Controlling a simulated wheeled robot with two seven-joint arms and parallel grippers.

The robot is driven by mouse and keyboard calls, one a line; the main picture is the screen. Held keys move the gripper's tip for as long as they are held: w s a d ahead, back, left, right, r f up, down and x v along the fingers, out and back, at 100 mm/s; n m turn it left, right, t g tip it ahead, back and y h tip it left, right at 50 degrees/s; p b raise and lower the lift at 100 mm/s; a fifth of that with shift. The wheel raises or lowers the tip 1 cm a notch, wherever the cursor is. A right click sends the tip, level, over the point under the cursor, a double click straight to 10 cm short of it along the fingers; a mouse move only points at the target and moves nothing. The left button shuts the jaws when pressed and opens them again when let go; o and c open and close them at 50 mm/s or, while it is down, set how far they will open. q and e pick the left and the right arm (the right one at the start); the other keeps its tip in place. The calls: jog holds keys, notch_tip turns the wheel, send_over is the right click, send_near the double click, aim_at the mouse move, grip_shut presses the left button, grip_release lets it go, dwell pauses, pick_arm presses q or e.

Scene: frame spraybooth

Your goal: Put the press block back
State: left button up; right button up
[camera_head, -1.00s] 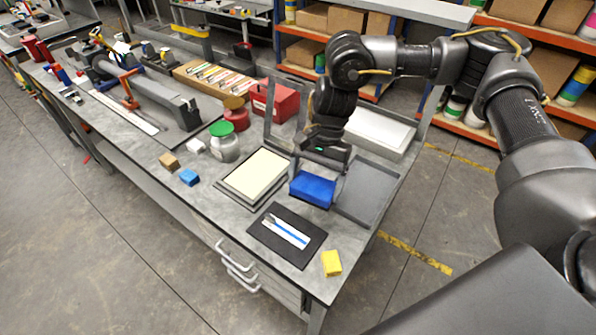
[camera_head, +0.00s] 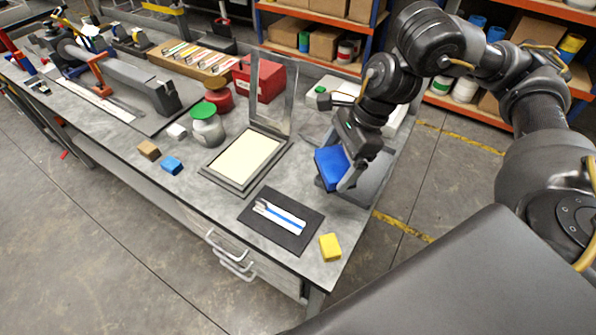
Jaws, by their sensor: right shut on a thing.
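The press block appears to be the large blue block (camera_head: 329,168). My right gripper (camera_head: 340,172) is shut on it and holds it tilted at the right end of the bench, right of the frame press. The press has a cream pad in a dark base (camera_head: 205,172) and an upright clear panel with a grey frame (camera_head: 289,98). A grey tray (camera_head: 376,186) lies below and right of the block, largely hidden by my gripper and arm. I cannot tell whether the block touches the tray. My left gripper is out of view.
A black mat (camera_head: 251,224) with a blue-and-white tool and a yellow block (camera_head: 330,247) lie at the front. A small blue block (camera_head: 171,165), wooden block (camera_head: 148,150) and green-lidded jar (camera_head: 208,130) stand left. A red box (camera_head: 262,80) is behind.

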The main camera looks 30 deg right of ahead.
jog(key=shift+s+d+r, duration=0.1)
jog(key=shift+s, duration=0.1)
jog(key=shift+w, duration=0.1)
jog(key=w, duration=0.1)
jog(key=w+f, duration=0.1)
jog(key=shift+w+f+p, duration=0.1)
jog(key=shift+w+p, duration=0.25)
jog(key=shift+p, duration=0.05)
jog(key=w+f, duration=0.2)
jog(key=w, duration=0.1)
jog(key=w+f+p, duration=0.1)
jog(key=w+f, duration=0.2)
jog(key=w, duration=0.1)
jog(key=w+a+f, duration=0.1)
jog(key=w+f, duration=0.2)
jog(key=shift+w+a+p, duration=0.1)
jog(key=shift+w+p, duration=0.15)
jog(key=shift+p, duration=0.1)
jog(key=shift+w+f, duration=0.25)
jog(key=shift+f, duration=0.05)
notch_tip(320, 180, down, 3)
jog(key=shift+w+f+p, duration=0.15)
jog(key=shift+p, duration=0.4)
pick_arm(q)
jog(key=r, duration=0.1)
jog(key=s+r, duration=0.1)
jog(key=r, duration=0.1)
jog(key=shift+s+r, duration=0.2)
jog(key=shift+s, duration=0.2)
